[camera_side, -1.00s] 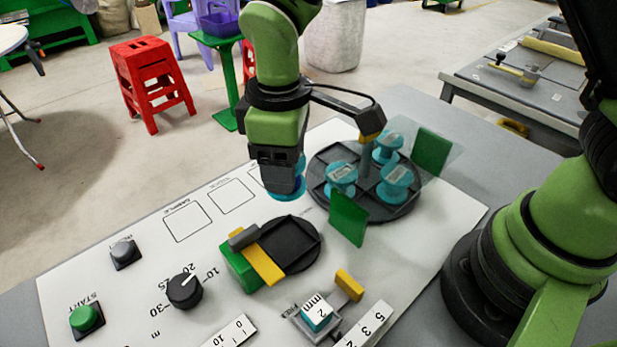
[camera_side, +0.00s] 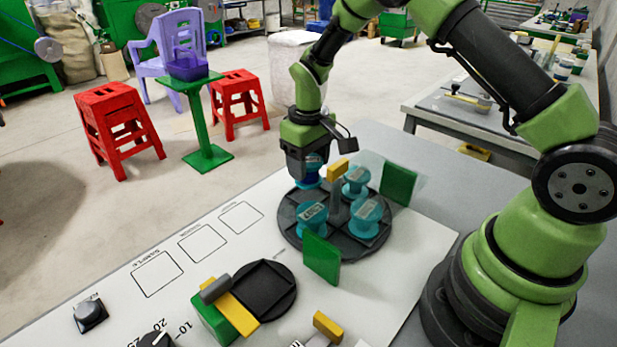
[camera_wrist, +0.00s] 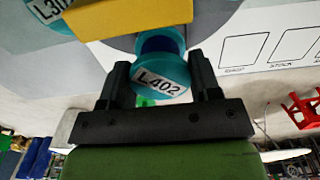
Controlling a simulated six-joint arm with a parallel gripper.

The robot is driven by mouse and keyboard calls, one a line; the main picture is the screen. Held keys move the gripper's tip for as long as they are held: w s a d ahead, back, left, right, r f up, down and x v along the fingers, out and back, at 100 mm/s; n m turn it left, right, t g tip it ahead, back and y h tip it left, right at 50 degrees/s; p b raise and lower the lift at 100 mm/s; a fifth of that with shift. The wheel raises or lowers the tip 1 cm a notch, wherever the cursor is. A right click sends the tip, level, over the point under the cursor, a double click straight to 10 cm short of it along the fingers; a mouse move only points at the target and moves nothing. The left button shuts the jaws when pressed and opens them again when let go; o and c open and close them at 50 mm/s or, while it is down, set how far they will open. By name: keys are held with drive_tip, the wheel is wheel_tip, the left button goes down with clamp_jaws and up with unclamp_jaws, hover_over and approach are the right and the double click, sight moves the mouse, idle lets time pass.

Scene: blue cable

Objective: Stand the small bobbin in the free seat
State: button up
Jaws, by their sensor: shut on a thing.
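I cannot tell whether the bobbin touches the seat. Three other teal bobbins stand on the turntable: one at the back (camera_side: 356,182), one at front left (camera_side: 311,218), one at right (camera_side: 368,220).
A post with a yellow block (camera_side: 338,171) rises mid-turntable, close to my gripper. Green panels stand at the front (camera_side: 321,259) and right (camera_side: 398,184). An empty round dark holder (camera_side: 263,291) with a yellow bar (camera_side: 232,308) lies nearer the front.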

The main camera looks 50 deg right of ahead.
sight(309, 177)
drive_tip(key=shift+f, duration=1.8)
drive_tip(key=o, duration=1)
drive_tip(key=shift+f, duration=0.1)
